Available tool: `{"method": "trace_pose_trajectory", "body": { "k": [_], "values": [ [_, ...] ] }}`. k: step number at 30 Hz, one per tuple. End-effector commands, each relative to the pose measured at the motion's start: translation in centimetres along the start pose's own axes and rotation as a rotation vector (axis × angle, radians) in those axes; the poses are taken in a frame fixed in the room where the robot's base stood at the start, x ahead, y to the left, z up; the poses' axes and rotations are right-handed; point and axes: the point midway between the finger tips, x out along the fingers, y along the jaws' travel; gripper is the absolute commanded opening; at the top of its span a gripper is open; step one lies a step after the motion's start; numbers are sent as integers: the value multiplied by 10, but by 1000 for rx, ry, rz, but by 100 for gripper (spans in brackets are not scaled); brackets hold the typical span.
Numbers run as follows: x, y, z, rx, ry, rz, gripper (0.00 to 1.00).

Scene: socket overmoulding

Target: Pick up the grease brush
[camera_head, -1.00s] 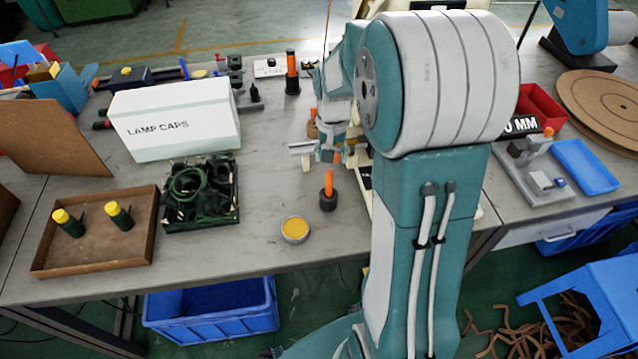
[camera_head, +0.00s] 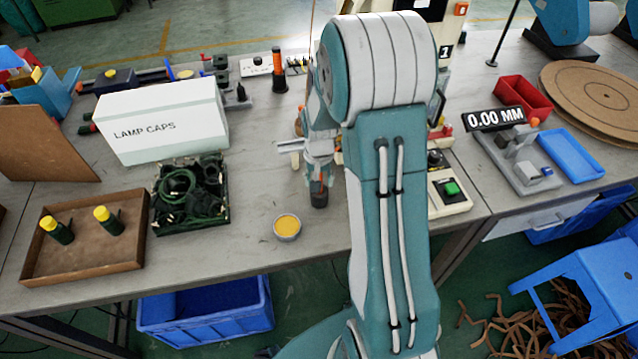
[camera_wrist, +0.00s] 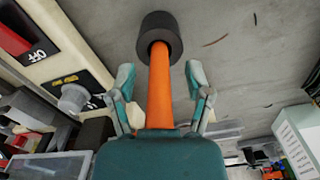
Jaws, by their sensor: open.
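The grease brush shows in the wrist view as an orange handle (camera_wrist: 160,95) standing in a dark round base (camera_wrist: 160,35). In the head view only its dark base (camera_head: 319,197) shows clearly on the bench; my gripper covers the handle. My gripper (camera_head: 319,174) is over it, pointing down. In the wrist view my gripper (camera_wrist: 161,78) is open, with one finger on each side of the orange handle. Gaps show between the fingertips and the handle. The bristles are hidden.
A tin of yellow grease (camera_head: 287,226) stands left of the brush, near the bench's front edge. A panel with a green button (camera_head: 452,188) is at the right. A tray of green cables (camera_head: 190,195) and the lamp caps box (camera_head: 165,120) are at the left.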

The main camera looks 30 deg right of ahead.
Motion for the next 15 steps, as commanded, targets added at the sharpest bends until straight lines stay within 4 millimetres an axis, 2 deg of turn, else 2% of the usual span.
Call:
{"method": "trace_pose_trajectory", "body": {
  "k": [2, 3, 5, 6, 7, 8, 15],
  "values": [
    [0, 0, 0, 0, 0, 0, 65],
    [0, 0, 0, 0, 0, 0, 60],
    [0, 0, 0, 0, 0, 0, 34],
    [0, 0, 0, 0, 0, 0, 16],
    [0, 0, 0, 0, 0, 0, 2],
    [0, 0, 0, 0, 0, 0, 0],
    [0, 0, 0, 0, -1, 0, 0]
  ]
}}
